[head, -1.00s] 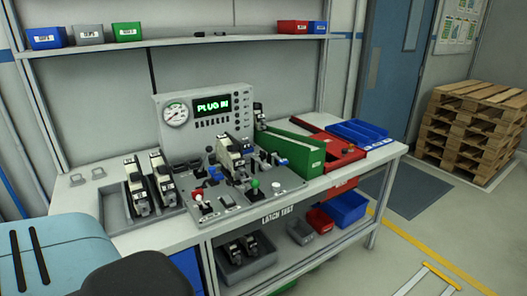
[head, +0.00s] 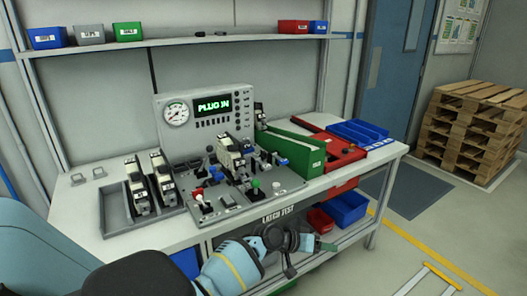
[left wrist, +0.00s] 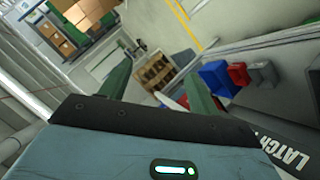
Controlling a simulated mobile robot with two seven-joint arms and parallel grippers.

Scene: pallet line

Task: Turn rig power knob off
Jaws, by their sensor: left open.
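The latch test rig stands on the bench, with a grey back panel (head: 165,140), a round gauge (head: 176,113) and a lit green display (head: 212,106) reading "PLUG IN". Its sloping deck (head: 287,184) carries a red-topped control (head: 198,197), a green ball-topped lever (head: 255,184) and several blue parts. I cannot tell which control is the power knob. My left gripper (head: 325,246) is low in front of the bench, right of and below the rig deck, apart from it. Its green fingers stand apart and empty in the left wrist view (left wrist: 157,70). My right gripper is out of view.
A grey tray (head: 117,222) with two latch units is left of the rig. Green (head: 312,158), red (head: 352,156) and blue bins are at its right. The lower shelf holds a blue bin (head: 347,208).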

